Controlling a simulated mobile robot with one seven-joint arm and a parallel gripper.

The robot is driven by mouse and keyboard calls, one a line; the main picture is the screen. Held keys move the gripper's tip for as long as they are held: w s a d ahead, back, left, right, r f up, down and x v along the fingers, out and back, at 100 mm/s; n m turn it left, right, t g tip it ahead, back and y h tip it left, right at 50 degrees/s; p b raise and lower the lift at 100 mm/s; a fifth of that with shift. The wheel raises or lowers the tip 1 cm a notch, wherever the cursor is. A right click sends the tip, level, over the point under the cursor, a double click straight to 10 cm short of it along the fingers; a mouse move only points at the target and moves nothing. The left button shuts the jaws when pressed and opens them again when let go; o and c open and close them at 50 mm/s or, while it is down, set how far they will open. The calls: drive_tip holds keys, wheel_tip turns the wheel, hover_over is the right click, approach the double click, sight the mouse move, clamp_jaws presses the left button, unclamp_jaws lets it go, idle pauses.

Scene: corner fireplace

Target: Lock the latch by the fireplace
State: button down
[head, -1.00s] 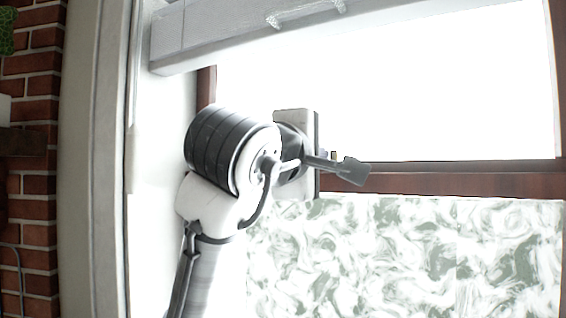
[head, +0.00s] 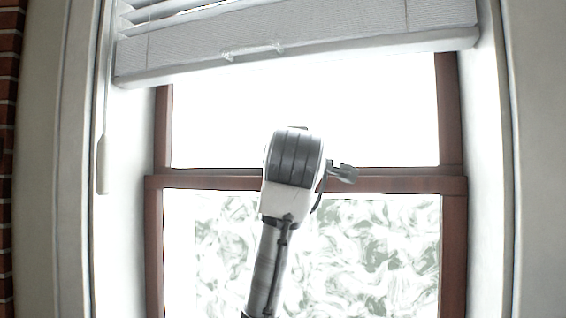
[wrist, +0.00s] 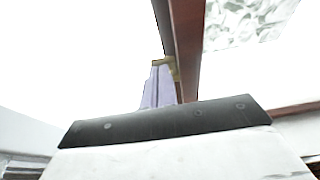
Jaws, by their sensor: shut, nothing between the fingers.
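A small brass-coloured piece (wrist: 170,66), which looks like the latch, sits against the brown window rail at the tips of my gripper in the wrist view. My gripper (wrist: 158,72) shows pale purple fingers that are together with nothing held between them. The fingertips are beside or touching the brass piece; I cannot tell which.
A white blind (head: 300,52) hangs across the window top, with its wand (head: 102,165) at the left. White window reveals close in on both sides. Brick (head: 8,150) shows at the far left edge. The patterned lower pane (head: 385,245) is behind my arm.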

drive_tip(key=shift+w+d+n+y+p, duration=0.3)
drive_tip(key=shift+w+d+n+y, duration=0.6)
drive_tip(key=shift+d+y, duration=0.3)
drive_tip(key=shift+w+d, duration=0.25)
drive_tip(key=shift+d, duration=0.1)
drive_tip(key=shift+a, duration=0.1)
